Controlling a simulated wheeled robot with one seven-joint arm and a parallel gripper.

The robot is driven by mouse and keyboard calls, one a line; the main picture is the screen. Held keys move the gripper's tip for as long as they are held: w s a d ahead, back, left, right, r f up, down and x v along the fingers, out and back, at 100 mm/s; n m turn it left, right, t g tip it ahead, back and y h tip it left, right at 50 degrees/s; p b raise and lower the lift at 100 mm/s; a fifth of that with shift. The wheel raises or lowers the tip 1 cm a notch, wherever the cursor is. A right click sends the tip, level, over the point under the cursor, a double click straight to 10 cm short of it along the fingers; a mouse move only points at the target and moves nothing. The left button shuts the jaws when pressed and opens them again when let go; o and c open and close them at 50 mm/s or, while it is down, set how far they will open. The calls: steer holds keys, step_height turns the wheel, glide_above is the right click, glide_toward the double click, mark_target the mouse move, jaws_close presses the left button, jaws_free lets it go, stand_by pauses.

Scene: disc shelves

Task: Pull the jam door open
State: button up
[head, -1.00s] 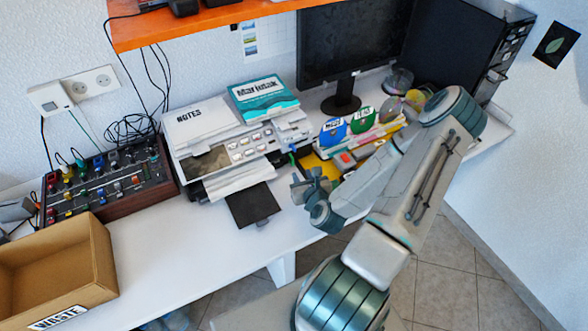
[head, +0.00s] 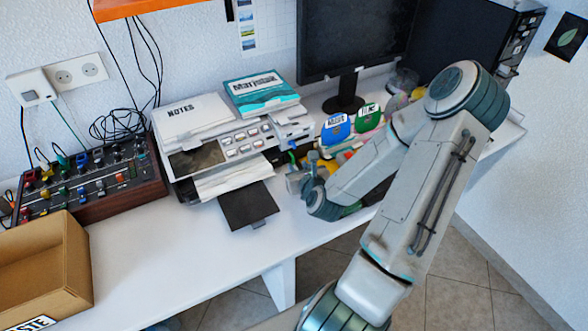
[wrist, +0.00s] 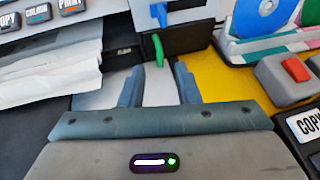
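The printer (head: 215,146) stands on the white desk, and its right end faces my gripper. In the wrist view a green handle (wrist: 158,50) sticks out from a dark panel (wrist: 185,42) on that end. A blue handle (wrist: 161,14) sits just above it on a lighter part. I see no label telling which one is the jam door. My gripper (wrist: 159,82) is open and empty, its two fingers pointing at the dark panel. The green handle is ahead of the gap between the fingertips, apparently not gripped. In the head view my gripper (head: 296,180) is beside the printer's right end.
A black flap (head: 249,205) juts from the printer's front, with crumpled paper (wrist: 45,62) above it. Right of my gripper are a yellow surface (wrist: 225,84), a grey block with a red button (wrist: 290,77) and a disc holder (head: 350,128).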

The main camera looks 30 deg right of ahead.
mark_target(293, 160)
steer(key=shift+w+d+f+b, duration=0.25)
steer(key=shift+w+f+b, duration=0.35)
steer(key=shift+b, duration=1.25)
steer(key=w+b, duration=0.1)
steer(key=b, duration=0.2)
steer(key=shift+x, duration=1.35)
steer(key=shift+r, duration=0.15)
steer(key=shift+c, duration=0.3)
jaws_close()
